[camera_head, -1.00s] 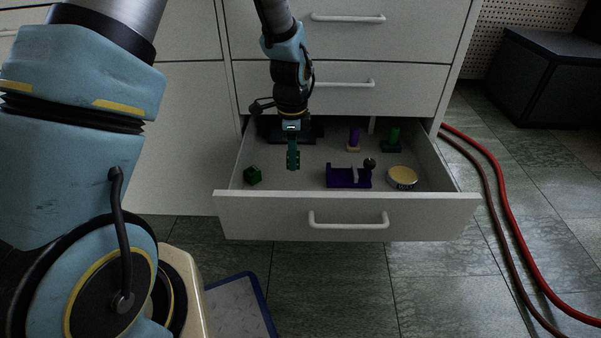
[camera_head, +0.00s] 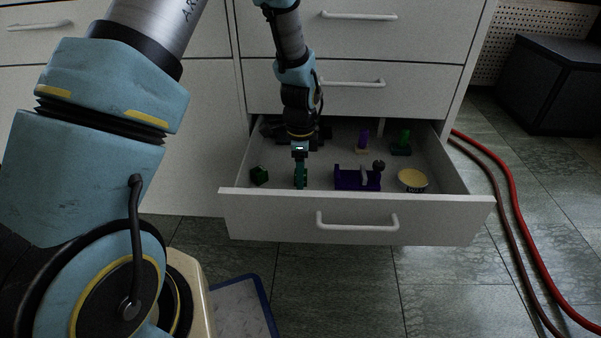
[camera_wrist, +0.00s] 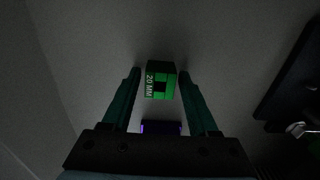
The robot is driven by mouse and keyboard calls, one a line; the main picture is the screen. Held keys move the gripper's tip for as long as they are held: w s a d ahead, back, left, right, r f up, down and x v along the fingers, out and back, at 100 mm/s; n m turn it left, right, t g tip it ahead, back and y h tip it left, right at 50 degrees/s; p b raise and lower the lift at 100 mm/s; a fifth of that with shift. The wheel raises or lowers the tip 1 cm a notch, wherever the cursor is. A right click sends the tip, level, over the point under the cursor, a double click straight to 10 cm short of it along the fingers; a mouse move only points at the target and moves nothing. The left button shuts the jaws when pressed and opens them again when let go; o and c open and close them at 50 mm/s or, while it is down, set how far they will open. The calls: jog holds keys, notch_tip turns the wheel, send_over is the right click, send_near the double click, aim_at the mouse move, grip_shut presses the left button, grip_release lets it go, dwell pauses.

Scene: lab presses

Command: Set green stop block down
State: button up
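The green stop block (camera_wrist: 160,82) shows in the wrist view, between my two fingertips, with "20 MM" lettered on it. The fingers hide the held block there.
A black object (camera_wrist: 292,85) is nearby.

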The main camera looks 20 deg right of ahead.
jog(key=shift+o, duration=0.8)
notch_tip(320, 180, up, 12)
jog(key=p, duration=0.5)
jog(key=w+a+r+n, duration=0.1)
jog(key=a+r+n, duration=0.2)
jog(key=a+n, duration=0.35)
jog(key=w+a+r+n, duration=0.1)
jog(key=a+r+n, duration=0.25)
jog(key=a, duration=0.55)
jog(key=s+a+r+n, duration=0.2)
jog(key=s+a+n, duration=0.1)
jog(key=a+n, duration=0.3)
jog(key=s+a+r+n+t, duration=0.1)
jog(key=s+a+r+n, duration=0.1)
jog(key=a+n, duration=0.4)
jog(key=s+a, duration=0.1)
jog(key=a, duration=0.1)
jog(key=shift+a+t, duration=0.3)
jog(key=shift+a, duration=0.1)
jog(key=shift+s, duration=0.1)
